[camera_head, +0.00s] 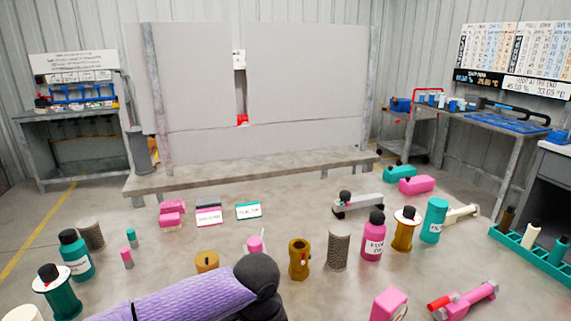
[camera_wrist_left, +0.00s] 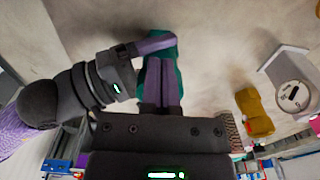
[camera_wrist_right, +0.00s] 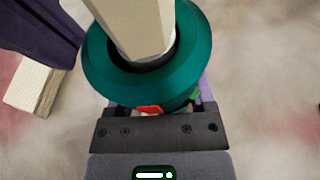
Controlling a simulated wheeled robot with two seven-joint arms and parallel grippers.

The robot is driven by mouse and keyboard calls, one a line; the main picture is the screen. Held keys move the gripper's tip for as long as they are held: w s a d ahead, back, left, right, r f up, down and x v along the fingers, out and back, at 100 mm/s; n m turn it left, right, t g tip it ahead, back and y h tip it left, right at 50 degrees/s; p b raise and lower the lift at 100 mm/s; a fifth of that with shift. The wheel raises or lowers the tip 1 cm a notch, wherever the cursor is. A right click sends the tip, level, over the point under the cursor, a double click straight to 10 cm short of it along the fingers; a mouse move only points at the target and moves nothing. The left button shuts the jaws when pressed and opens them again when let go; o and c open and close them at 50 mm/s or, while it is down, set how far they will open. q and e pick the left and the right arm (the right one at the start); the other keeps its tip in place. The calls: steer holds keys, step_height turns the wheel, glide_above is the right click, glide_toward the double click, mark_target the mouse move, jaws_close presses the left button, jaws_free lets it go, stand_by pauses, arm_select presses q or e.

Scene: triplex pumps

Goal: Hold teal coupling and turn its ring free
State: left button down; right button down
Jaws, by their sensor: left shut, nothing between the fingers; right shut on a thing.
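The teal coupling (camera_wrist_right: 195,50) fills the upper middle of the right wrist view, a wide teal ring around a pale faceted shaft (camera_wrist_right: 135,20), with a small red tab (camera_wrist_right: 149,109) at its lower edge. My right gripper (camera_wrist_right: 160,105) is shut on it; the ring hides most of its fingers. In the left wrist view the teal coupling (camera_wrist_left: 181,75) shows behind purple fingers. My left gripper (camera_wrist_left: 163,85) is shut and empty, its fingertips close to the coupling; I cannot tell whether they touch. The head view shows neither gripper; a purple arm of mine blocks the lower left.
A brass coupling (camera_head: 299,260), a mesh cylinder (camera_head: 338,250) and a pink bottle (camera_head: 372,238) stand mid-table. A pink part with a red end (camera_head: 470,300) lies front right. A teal rack (camera_head: 530,248) stands at the right edge.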

arm_select(q)
steer(key=shift+w+d, duration=0.1)
steer(key=shift+d, duration=0.25)
steer(key=shift+w+a, duration=0.1)
steer(key=shift+w, duration=0.25)
stand_by(0.6)
steer(key=shift+r, duration=3.45)
step_height(320, 180, down, 7)
steer(key=s, duration=0.1)
steer(key=shift+a, duration=0.25)
steer(key=shift+w+d, duration=0.15)
steer(key=shift+d, duration=0.2)
steer(key=shift+w, duration=0.35)
